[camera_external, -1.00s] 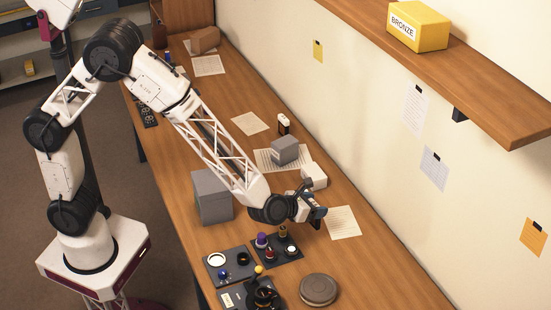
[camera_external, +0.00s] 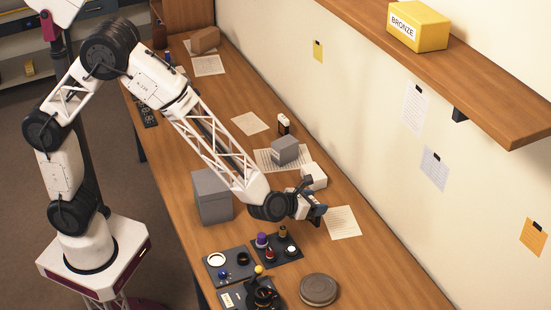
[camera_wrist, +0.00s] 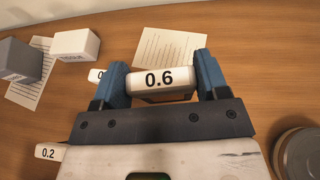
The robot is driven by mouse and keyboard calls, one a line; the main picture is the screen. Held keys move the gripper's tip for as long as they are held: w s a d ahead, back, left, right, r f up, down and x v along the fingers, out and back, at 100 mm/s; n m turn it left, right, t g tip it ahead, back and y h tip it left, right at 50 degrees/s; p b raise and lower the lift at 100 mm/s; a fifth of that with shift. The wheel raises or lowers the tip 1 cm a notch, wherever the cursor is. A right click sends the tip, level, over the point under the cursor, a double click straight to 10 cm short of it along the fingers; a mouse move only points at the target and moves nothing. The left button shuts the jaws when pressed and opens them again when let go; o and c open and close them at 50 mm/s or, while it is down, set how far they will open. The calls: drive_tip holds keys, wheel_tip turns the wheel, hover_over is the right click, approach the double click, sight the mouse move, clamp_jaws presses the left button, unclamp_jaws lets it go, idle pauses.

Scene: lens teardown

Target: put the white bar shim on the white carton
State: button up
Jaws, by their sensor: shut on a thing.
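My gripper (camera_wrist: 160,84) is shut on a white bar shim marked 0.6 (camera_wrist: 176,79), held across between its two blue fingertips in the wrist view. In the external view my gripper (camera_external: 316,212) is low over the bench, and the shim cannot be made out there. The white carton (camera_wrist: 76,45) stands at the upper left of the wrist view, apart from the shim. It also shows in the external view (camera_external: 314,175), just behind my gripper, partly hidden by it.
A grey box (camera_wrist: 19,60) stands beside the carton on a paper sheet. White tags, one marked 0.2 (camera_wrist: 48,152), show left of my gripper. A round lidded tin (camera_external: 318,289) and dark trays of small parts (camera_external: 278,252) are nearer. A larger grey box (camera_external: 211,197) stands left.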

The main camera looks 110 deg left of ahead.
wheel_tip(320, 180, up, 10)
drive_tip(key=shift+f, duration=0.2)
drive_tip(key=s+a+n+g+y, duration=0.1)
drive_tip(key=s+a+n+g, duration=0.3)
drive_tip(key=s+a, duration=0.5)
drive_tip(key=s+a+n+g+y, duration=0.2)
drive_tip(key=s+a+n+g, duration=0.3)
drive_tip(key=s, duration=0.6)
drive_tip(key=shift+m+t, duration=0.4)
drive_tip(key=shift+m, duration=0.3)
drive_tip(key=f, duration=0.2)
drive_tip(key=a+f, duration=0.1)
drive_tip(key=f, duration=0.2)
drive_tip(key=shift+a+f, duration=0.2)
drive_tip(key=shift+f, duration=0.05)
drive_tip(key=w+a+f, duration=0.1)
drive_tip(key=w+a, duration=0.9)
drive_tip(key=w, duration=0.2)
drive_tip(key=shift+w+f, duration=0.2)
drive_tip(key=shift+f, duration=0.05)
